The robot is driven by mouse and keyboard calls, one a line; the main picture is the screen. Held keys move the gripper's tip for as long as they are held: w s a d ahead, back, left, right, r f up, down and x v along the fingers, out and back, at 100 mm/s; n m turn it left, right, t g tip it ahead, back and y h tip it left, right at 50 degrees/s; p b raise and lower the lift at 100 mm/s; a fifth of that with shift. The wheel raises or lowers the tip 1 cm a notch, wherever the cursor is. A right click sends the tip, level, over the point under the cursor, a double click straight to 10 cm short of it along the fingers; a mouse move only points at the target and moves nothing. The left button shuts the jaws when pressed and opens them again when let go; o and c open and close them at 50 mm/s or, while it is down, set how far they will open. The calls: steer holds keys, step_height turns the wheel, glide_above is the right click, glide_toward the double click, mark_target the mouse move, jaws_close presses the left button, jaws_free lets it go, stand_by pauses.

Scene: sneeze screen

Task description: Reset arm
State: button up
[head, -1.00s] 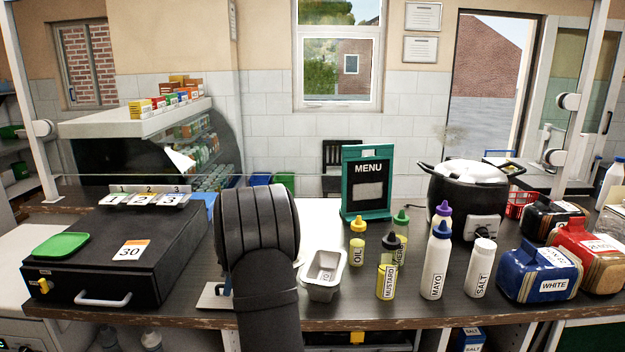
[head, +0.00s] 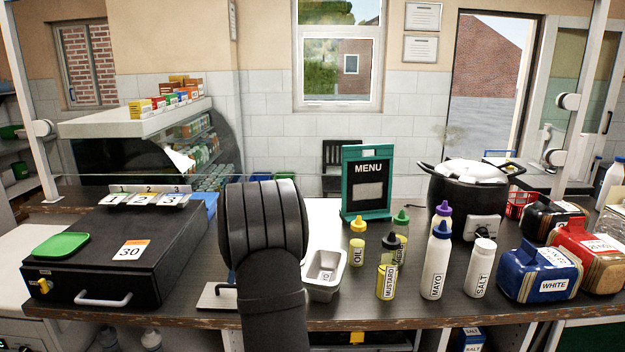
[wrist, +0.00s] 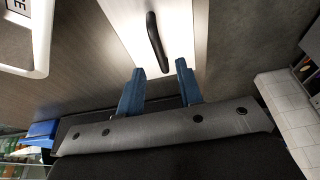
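My gripper shows in the wrist view (wrist: 160,80) as two blue fingers with a clear gap between them. Nothing is held in the gap. In that view a white panel (wrist: 128,22) with a dark curved handle (wrist: 157,43) lies beyond the fingertips; I cannot tell how far away it is. In the head view my dark arm rises over the counter's front edge, left of the white tub (head: 324,271), and hides my gripper.
Bottles, including the mayo (head: 435,265) and salt (head: 481,268), stand right of the tub. A black cash drawer (head: 110,255) is on the left.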

steer(key=x, duration=0.5)
steer(key=shift+a+f, duration=0.1)
steer(key=shift+f, duration=0.2)
step_height(320, 180, up, 8)
steer(key=shift+f, duration=0.1)
steer(key=w+d+m+t, duration=0.1)
steer(key=w+d+m, duration=0.2)
steer(key=w+d, duration=0.1)
steer(key=w+d+f+m+t+h, duration=0.1)
steer(key=w+d+m, duration=0.3)
steer(key=w+d+f+m, duration=0.1)
steer(key=w+d+m, duration=0.2)
steer(key=w+d, duration=0.1)
steer(key=shift+w+f+m+t, duration=0.2)
steer(key=shift+m+t, duration=0.1)
steer(key=shift+t, duration=0.1)
steer(key=shift+r, duration=0.2)
steer(key=shift+o, duration=0.5)
steer(key=shift+s, duration=0.1)
